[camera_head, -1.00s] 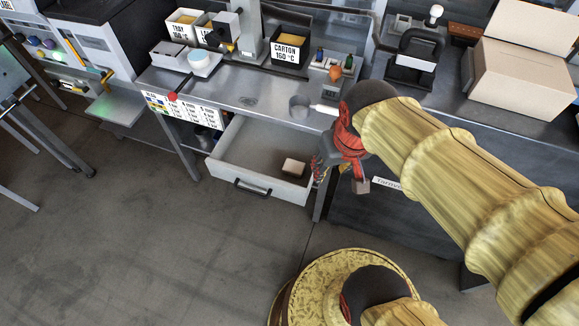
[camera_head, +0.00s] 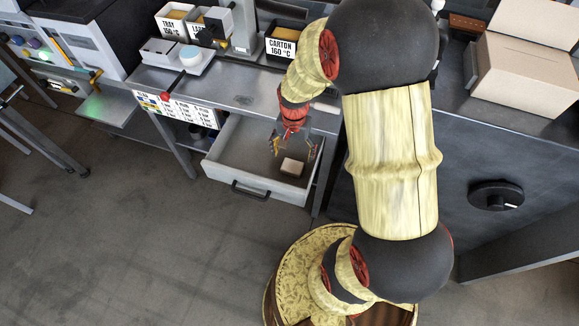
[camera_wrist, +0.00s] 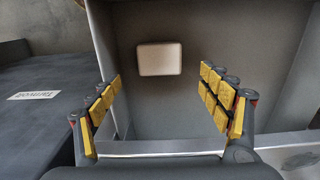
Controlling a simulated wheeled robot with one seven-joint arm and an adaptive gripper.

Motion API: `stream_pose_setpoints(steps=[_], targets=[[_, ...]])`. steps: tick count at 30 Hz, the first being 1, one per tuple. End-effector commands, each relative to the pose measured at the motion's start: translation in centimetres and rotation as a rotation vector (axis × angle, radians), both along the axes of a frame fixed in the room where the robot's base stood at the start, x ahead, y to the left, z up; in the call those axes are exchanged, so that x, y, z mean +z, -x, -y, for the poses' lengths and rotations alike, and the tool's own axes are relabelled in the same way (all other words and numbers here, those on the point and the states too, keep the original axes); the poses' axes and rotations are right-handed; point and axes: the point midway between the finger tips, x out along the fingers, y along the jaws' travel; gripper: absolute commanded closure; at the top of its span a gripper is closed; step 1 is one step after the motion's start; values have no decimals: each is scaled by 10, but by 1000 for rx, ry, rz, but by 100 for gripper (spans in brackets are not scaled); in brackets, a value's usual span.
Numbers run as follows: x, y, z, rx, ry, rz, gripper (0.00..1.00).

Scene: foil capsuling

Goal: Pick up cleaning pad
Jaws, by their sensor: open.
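The cleaning pad (camera_head: 292,167) is a small pale block with a brown underside, lying in the open drawer (camera_head: 228,157) near its front right corner. In the wrist view the pad (camera_wrist: 159,59) shows as a cream rounded rectangle on the grey drawer floor. My gripper (camera_head: 292,150) is above the drawer, just behind and above the pad. In the wrist view my gripper (camera_wrist: 166,92) is open and empty, its yellow-padded fingers wide apart, with the pad beyond the fingertips and between their lines.
The drawer walls (camera_wrist: 105,45) stand close around the pad. The metal worktop (camera_head: 225,88) is above the drawer. A dark cabinet (camera_head: 480,150) stands to the right, with a cardboard box (camera_head: 525,70) on top. The floor in front is clear.

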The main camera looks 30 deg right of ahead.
Motion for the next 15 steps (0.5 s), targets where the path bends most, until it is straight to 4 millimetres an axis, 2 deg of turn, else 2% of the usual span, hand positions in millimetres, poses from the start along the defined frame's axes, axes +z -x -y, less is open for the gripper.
stream_pose_setpoints(steps=[3,10,15], targets=[[-16,1,-1,0,-1,-3,22],[-33,2,-3,2,-1,-2,22],[-59,5,-6,3,-1,-5,22]])
